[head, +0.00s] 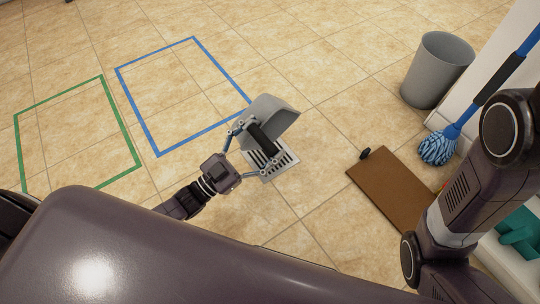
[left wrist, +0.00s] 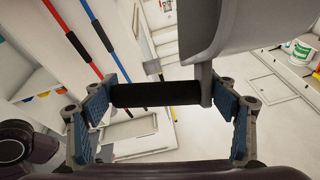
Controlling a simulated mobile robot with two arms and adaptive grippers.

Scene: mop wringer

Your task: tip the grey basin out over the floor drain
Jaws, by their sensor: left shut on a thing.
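The grey basin (head: 274,112) is in the air, tilted, over and just beyond the floor drain (head: 285,161). The slotted grate of the drain is partly covered by the basin and its black handle (head: 260,141). My left gripper (head: 249,143) is shut on this handle. In the left wrist view, the black handle (left wrist: 155,94) lies between the blue-padded fingers of my left gripper (left wrist: 168,108), and the grey basin (left wrist: 236,22) fills the top right. The inside of the basin is hidden, so I cannot tell what it holds. My right gripper is out of view.
A blue taped rectangle (head: 217,83) and a green one (head: 121,132) mark the tiles at left. A grey bin (head: 437,70), a blue mop (head: 437,147) and a brown board (head: 395,191) are at right. Bare tiles surround the drain.

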